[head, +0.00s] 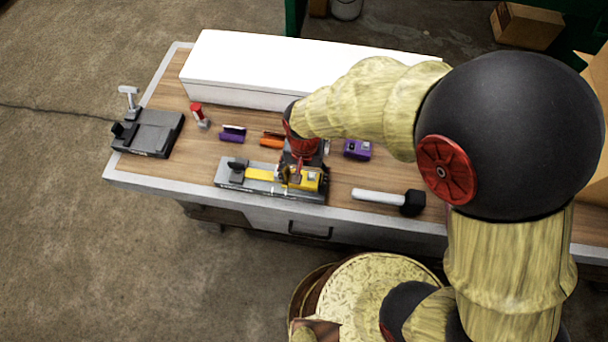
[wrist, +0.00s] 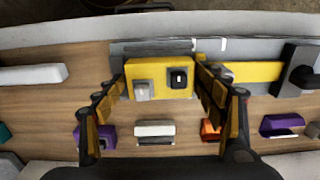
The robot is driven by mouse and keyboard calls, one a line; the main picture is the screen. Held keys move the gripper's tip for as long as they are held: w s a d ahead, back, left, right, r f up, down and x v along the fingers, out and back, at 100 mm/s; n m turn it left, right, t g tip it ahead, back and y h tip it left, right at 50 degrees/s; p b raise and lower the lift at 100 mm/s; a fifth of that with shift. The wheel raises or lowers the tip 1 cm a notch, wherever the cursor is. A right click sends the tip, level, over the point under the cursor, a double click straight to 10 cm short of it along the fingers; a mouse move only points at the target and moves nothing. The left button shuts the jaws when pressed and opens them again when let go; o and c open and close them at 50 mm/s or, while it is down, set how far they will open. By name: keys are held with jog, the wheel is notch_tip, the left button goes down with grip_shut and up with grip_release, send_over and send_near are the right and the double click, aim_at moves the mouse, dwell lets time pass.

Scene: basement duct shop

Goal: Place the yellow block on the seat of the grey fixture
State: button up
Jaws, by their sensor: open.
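The yellow block (wrist: 145,67) carries a grey knob and a black knob on its face. In the head view the yellow block (head: 309,184) is at the right end of the grey fixture (head: 233,184), partly hidden by my gripper. My gripper (head: 297,176) is over that end. In the wrist view my gripper (wrist: 160,80) is open, with one finger at each side of the block. Whether the fingers touch it is unclear. The grey fixture (wrist: 245,47) shows behind the block, with a yellow bar (wrist: 254,71) and a dark upright (wrist: 300,70) along it. The block's underside is hidden.
A black fixture (head: 160,133) stands at the bench's left end. A long white box (head: 230,70) lines the back. A purple block (head: 357,149) and a black-headed mallet (head: 380,196) lie to the right. Small purple (head: 232,136) and orange (head: 271,140) parts lie behind the grey fixture.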

aim_at(305, 178)
notch_tip(305, 178, up, 12)
jog(key=p, duration=0.3)
jog(key=shift+r, duration=0.2)
jog(key=d+r+t, duration=0.2)
jog(key=d+r, duration=0.9)
jog(key=s+d+r+t, duration=0.3)
jog(key=s+d+r, duration=0.4)
jog(key=d, duration=0.4)
jog(key=shift+s+d+r+n+t, duration=0.3)
jog(key=shift+d+n, duration=0.05)
jog(key=shift+n, duration=0.05)
